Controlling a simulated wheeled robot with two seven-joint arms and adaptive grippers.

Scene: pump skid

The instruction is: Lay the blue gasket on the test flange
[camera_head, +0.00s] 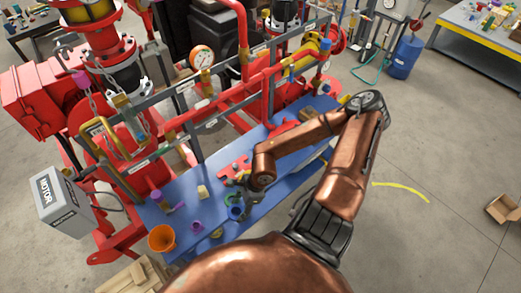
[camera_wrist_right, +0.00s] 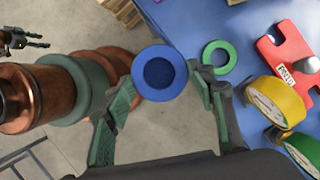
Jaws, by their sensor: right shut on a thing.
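My right gripper (camera_wrist_right: 160,92) has its green-padded fingers on either side of the blue gasket (camera_wrist_right: 160,73), a round blue ring with a darker centre, and is shut on it. In the wrist view the gasket is seen face-on, near the edge of the blue bench. In the head view my right gripper (camera_head: 248,203) is low over the front of the bench, and the gasket (camera_head: 236,213) is small there. My left gripper (camera_wrist_right: 38,39) shows small at the wrist view's left edge, empty, its fingers apart. I cannot pick out the test flange with certainty.
The blue bench (camera_head: 185,193) holds a green ring (camera_wrist_right: 219,57), a red plate (camera_wrist_right: 284,46), a yellow tape roll (camera_wrist_right: 274,100) and an orange bucket (camera_head: 162,239). Red pump pipework stands behind it. A grey motor box (camera_head: 62,199) is at left. Open floor lies right.

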